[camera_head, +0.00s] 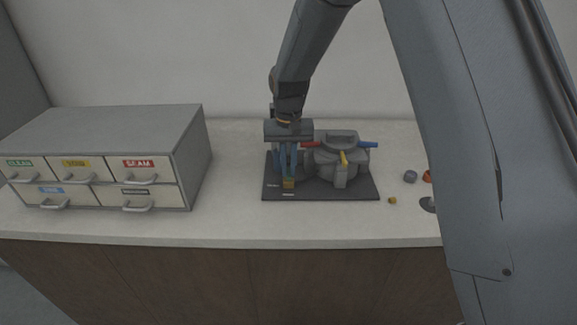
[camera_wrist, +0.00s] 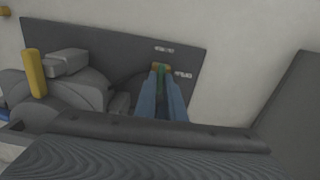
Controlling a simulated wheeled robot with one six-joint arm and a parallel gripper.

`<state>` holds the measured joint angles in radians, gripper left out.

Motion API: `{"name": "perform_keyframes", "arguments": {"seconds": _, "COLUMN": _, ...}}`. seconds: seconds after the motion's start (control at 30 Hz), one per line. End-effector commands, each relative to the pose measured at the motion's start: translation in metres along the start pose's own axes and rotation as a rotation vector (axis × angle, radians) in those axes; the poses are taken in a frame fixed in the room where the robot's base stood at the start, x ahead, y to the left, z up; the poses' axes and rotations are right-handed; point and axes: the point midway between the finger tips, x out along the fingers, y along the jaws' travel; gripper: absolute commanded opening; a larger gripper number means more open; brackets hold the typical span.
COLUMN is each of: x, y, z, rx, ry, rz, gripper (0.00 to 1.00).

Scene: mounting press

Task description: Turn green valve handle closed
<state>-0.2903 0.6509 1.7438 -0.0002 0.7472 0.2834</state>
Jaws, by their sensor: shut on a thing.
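The mounting press (camera_head: 338,158) stands on a dark base plate (camera_head: 345,194) on the counter. My gripper (camera_head: 288,180) reaches down at the left part of the plate. A small tan block (camera_wrist: 155,67) shows at the fingertips. The fingers hide most of the handle, and its green is not clear in the head view. Two small white labels (camera_wrist: 164,49) lie on the plate near the fingertips.
The press carries a yellow handle (camera_head: 343,157), a red handle (camera_head: 311,144) and a blue handle (camera_head: 368,144). A drawer cabinet (camera_head: 188,165) with labelled drawers stands at left. Small loose parts, including a grey one (camera_head: 410,176), lie at right. The counter between cabinet and plate is clear.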

Motion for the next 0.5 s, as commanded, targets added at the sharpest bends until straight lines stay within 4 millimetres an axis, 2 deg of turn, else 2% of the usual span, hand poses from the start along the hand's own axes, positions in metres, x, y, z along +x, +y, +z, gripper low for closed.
{"name": "perform_keyframes", "arguments": {"seconds": 0.5, "x": -0.0012, "y": -0.0008, "z": -0.0005, "rx": 0.042, "ry": 0.002, "rz": -0.001, "gripper": 0.0}}
